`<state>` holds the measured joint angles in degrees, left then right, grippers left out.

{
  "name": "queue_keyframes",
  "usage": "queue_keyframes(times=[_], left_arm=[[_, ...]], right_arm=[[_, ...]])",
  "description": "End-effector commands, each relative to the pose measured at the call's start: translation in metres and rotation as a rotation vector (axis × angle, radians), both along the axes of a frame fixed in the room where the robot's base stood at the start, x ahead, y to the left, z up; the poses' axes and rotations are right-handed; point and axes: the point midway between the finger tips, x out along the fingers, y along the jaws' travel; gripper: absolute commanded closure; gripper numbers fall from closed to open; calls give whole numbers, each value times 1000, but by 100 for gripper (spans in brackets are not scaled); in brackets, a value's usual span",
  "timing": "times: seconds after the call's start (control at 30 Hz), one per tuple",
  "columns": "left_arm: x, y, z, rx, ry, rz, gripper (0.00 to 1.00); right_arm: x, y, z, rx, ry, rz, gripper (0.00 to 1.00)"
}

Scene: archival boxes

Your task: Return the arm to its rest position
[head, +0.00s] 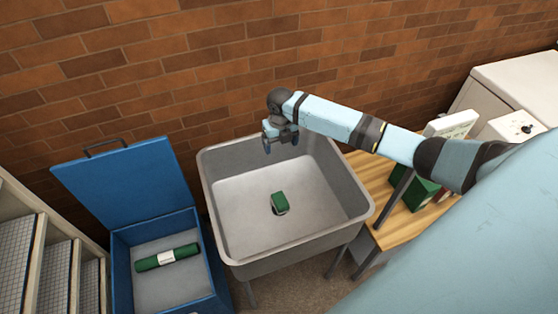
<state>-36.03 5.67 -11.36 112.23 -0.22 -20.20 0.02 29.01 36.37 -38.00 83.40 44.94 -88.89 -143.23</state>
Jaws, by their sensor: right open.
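My right arm (340,120) reaches in from the right, over the wooden table and the sink. Its right gripper (281,146) is open and empty, above the far part of the sink, pointing down. It is apart from everything in the sink. A small green object (280,203) lies on the sink floor, below the gripper and nearer to me. My left gripper does not show.
The grey sink (222,241) stands on legs against the brick wall. Left is a blue box (122,245) with its lid up and a green roll (167,257) inside. Shelves (45,265) are far left. A wooden table (392,232) at right holds boxes, beneath my arm.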

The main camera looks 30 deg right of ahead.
Motion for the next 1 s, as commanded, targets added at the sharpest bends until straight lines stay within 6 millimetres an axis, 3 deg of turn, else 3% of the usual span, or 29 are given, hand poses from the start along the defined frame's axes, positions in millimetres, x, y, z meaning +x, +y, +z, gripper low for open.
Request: queue_keyframes(times=[0.47,0.63,0.77,0.9,1.0], left_arm=[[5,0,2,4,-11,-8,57],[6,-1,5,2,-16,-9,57],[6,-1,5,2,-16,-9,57],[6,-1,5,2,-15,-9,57],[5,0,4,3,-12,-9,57]], right_arm=[[0,0,5,0,1,1,17],[-7,11,-7,17,-15,-52,17],[-28,47,-39,88,-76,-242,17],[-68,101,-78,251,-160,-616,17],[-97,132,-95,393,-193,-910,17]])
